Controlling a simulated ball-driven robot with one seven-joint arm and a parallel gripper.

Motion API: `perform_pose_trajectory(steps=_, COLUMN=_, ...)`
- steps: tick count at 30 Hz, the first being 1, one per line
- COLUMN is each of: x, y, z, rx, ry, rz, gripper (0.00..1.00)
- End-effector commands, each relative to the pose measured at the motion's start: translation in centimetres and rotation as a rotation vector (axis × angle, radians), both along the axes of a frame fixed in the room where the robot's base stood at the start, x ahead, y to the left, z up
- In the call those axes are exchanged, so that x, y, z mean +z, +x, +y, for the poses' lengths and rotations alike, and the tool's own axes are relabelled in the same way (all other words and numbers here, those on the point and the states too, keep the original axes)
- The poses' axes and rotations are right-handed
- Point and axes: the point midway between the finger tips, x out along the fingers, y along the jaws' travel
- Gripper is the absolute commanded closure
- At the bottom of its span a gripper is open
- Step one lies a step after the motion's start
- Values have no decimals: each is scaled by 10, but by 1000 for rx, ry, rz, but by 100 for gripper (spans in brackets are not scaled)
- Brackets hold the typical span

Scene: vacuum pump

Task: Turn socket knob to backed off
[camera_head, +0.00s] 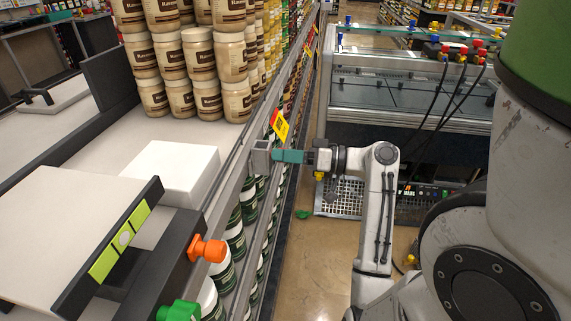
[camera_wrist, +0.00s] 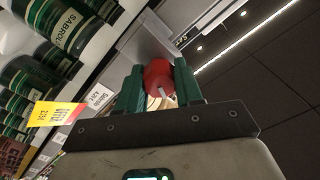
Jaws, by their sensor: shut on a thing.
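A round red knob (camera_wrist: 158,78) with a white pointer mark sits between the green fingers of my gripper (camera_wrist: 159,76) in the wrist view. The gripper is shut on it, with one finger on each side. The knob stands in front of a grey metal plate or box (camera_wrist: 143,38). In the head view my gripper (camera_head: 276,156) reaches left to a small grey box (camera_head: 260,158) at the shelf edge. The knob itself is hidden there. The white mark slants, but the scale it refers to is not visible.
An orange knob (camera_head: 211,250) and a green knob (camera_head: 178,311) stick out at the lower left. A white block (camera_head: 173,172) lies on the counter. Brown-labelled jars (camera_head: 190,95) stand behind it. A glass-topped cooler (camera_head: 400,90) stands beyond the aisle.

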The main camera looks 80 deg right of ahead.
Motion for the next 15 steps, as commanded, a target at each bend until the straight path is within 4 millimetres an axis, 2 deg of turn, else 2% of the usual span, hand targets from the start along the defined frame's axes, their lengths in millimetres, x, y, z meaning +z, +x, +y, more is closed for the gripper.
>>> perform_pose_trajectory(steps=1, x=-6, y=0, z=0, rx=1, ry=-36, rz=1, gripper=95)
perform_pose_trajectory(steps=15, x=-4, y=-1, z=0, rx=1, ry=-251, rz=-13, gripper=95)
